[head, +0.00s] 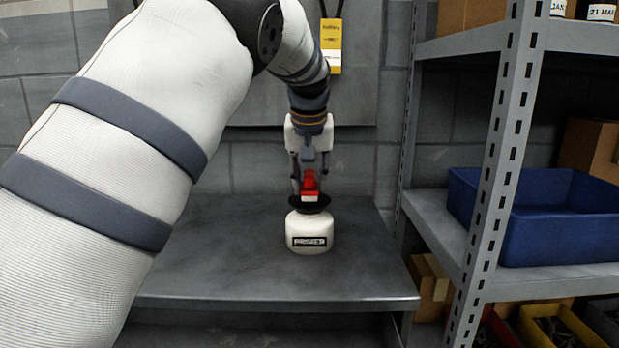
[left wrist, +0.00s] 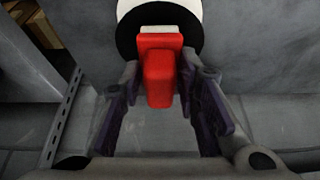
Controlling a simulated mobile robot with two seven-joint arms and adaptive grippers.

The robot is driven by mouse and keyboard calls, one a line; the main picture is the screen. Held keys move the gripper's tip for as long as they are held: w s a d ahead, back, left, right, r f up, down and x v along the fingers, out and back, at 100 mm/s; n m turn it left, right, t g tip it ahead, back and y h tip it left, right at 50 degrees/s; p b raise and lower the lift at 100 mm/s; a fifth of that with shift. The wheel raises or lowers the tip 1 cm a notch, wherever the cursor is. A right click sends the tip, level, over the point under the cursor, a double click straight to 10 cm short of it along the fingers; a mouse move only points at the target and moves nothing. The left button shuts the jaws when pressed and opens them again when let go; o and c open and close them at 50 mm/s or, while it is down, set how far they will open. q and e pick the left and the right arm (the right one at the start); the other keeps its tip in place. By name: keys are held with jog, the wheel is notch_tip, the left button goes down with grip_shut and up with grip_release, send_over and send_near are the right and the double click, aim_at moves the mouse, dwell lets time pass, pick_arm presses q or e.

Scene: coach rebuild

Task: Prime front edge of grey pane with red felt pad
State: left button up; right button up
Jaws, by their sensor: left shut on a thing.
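My left gripper (head: 308,168) points down over the bench and is shut on the red felt pad (head: 309,184). The pad also shows between the fingers in the left wrist view (left wrist: 159,78). The white primer pot (head: 309,235), with a dark label and a wide black top (head: 322,202), stands upright on the bench directly under the pad. The pad's lower end is at the pot's black top; I cannot tell whether it touches or dips in. I cannot make out the grey pane in either view. My right gripper is not in view.
The grey metal bench (head: 240,270) is clear around the pot. A metal shelf rack (head: 500,140) with a blue bin (head: 545,225) stands close on the right. Behind is a block wall with a grey panel and a hanging yellow tag (head: 331,45).

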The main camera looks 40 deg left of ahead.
aim_at(309, 170)
pick_arm(q)
jog(key=shift+f, duration=1)
dwell(0.9)
jog(key=shift+r, duration=3.55)
